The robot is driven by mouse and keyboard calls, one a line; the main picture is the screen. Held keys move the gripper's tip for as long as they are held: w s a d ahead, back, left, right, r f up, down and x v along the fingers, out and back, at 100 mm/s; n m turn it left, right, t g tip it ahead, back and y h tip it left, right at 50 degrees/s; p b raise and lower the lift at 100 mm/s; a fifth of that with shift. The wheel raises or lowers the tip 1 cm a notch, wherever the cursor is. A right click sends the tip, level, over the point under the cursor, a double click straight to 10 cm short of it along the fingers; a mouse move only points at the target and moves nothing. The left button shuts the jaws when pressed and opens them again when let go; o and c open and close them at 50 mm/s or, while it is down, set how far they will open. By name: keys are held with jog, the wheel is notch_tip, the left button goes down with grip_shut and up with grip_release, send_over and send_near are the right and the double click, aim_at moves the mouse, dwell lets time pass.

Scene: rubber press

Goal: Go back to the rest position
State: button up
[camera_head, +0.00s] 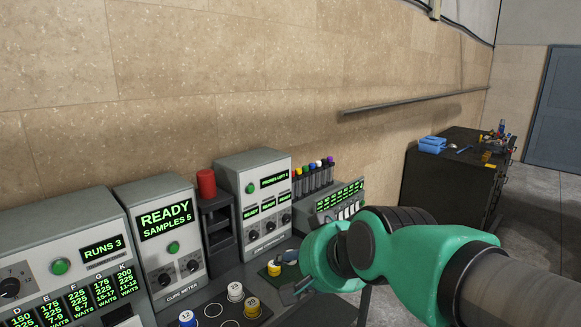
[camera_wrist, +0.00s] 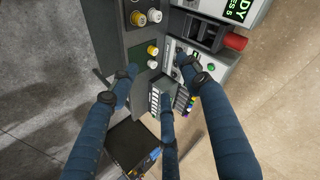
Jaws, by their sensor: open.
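My gripper (camera_wrist: 152,88) has several blue fingers with dark tips, spread apart in the wrist view, with nothing between them. In the head view my green arm reaches in from the lower right, and its wrist hides most of the gripper. The gripper is above the right part of the bench (camera_head: 335,313), in front of the machines. A yellow-topped sample (camera_head: 274,268) sits on a dark green pad just left of my wrist. It is apart from the fingers as far as I can tell.
The cure meter (camera_head: 161,238) reads READY, SAMPLES 5. A grey probes unit (camera_head: 257,200), a red cylinder (camera_head: 206,183) on a dark stand and a rack of coloured tubes (camera_head: 314,178) stand along the wall. White and blue capped samples (camera_head: 235,291) lie in front. A dark cabinet (camera_head: 447,185) stands farther right.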

jog(key=s+d+f+g+h, duration=0.1)
jog(key=s+d+f, duration=0.3)
jog(key=s+d, duration=0.4)
jog(key=s+d+f+g+h, duration=0.2)
jog(key=s+d+f, duration=0.3)
jog(key=s+d, duration=0.3)
jog(key=d+h, duration=0.1)
jog(key=d, duration=0.2)
jog(key=shift+s+d+n, duration=0.2)
jog(key=shift+s+n, duration=0.1)
jog(key=shift+s, duration=0.1)
dwell(0.9)
